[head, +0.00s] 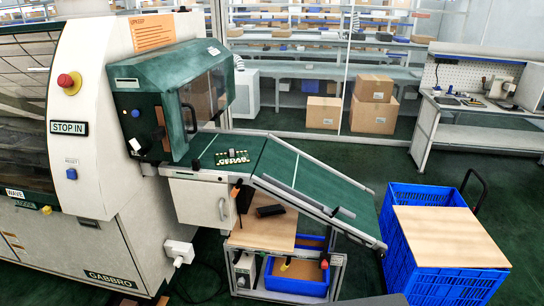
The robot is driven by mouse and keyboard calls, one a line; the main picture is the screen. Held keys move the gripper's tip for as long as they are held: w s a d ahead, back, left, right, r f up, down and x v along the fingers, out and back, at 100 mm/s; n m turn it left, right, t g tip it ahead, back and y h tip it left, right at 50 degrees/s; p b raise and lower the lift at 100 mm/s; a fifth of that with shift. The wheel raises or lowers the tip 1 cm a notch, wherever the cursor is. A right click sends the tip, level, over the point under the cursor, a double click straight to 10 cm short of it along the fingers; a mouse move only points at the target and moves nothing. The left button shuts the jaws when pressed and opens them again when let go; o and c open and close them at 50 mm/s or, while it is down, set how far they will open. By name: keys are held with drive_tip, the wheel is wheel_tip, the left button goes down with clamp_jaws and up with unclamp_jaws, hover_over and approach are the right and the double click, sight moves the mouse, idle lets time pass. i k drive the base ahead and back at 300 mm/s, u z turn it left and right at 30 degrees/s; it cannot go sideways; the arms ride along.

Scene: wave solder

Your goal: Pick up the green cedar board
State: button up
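The green cedar board (232,158) lies flat on the green outlet belt of the machine, just right of its dark green hood. White lettering that reads CEDAR and small pale parts show on it. Its green is close to the belt's green, so its edges are hard to make out. My gripper is not in view.
A sloping green conveyor (310,179) runs down to the right from the outlet. A blue crate (397,240) with a wooden lid stands at its lower end. A small cart (262,238) with blue bins stands below. A workbench (480,125) is at right; dark green floor lies between.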

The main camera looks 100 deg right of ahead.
sight(232, 156)
drive_tip(key=k, duration=0.65)
drive_tip(key=z, duration=1.65)
drive_tip(key=i, duration=0.65)
drive_tip(key=z, duration=0.1)
